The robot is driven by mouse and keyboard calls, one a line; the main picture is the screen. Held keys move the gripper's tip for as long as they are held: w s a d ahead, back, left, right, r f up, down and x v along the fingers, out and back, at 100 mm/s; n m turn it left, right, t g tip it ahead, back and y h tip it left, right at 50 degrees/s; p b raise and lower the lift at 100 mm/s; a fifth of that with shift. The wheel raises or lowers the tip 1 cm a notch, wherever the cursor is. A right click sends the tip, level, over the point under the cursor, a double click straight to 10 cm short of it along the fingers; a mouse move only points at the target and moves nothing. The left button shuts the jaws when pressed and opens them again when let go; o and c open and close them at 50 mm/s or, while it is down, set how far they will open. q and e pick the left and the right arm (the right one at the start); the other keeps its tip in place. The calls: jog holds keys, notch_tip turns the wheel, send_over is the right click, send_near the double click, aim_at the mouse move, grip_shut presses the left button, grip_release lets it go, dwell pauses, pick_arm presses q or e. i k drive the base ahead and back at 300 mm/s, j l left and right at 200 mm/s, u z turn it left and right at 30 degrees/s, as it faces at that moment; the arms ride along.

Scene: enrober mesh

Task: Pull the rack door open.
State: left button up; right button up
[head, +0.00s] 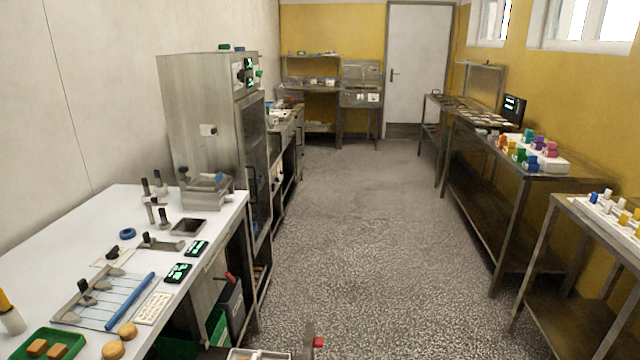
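A tall steel cabinet (200,95) stands against the left wall, past the white worktop. Its front, with a dark glazed door (256,160) in a steel frame, faces the aisle and is seen at a steep angle. The door looks closed, flush with the cabinet. A control panel with green displays (247,73) sits above the door. The door's handle is too small to make out for sure. Neither of my grippers shows in the head view, so nothing is seen touching the door.
A white worktop (60,240) with tools and a green tray (50,345) fills the left front. Steel tables (490,190) line the right wall. A white door (415,70) closes the far end.

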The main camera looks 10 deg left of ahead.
aim_at(239, 105)
jog(key=i+l+z, duration=0.1)
jog(key=l, duration=0.25)
jog(key=i+l+z, duration=0.15)
jog(key=l, duration=0.25)
jog(key=l+z, duration=0.1)
jog(key=l, duration=0.25)
jog(key=i+l+u, duration=0.15)
jog(key=i+l, duration=0.15)
jog(key=i, duration=0.25)
jog(key=i+l+u, duration=0.1)
jog(key=i+l, duration=0.25)
jog(key=i, duration=0.2)
jog(key=i+u, duration=0.35)
jog(key=i, duration=0.2)
jog(key=i+u, duration=0.35)
jog(key=i, duration=0.15)
jog(key=i+l+u, duration=0.3)
jog(key=i, duration=0.2)
jog(key=i+j, duration=0.05)
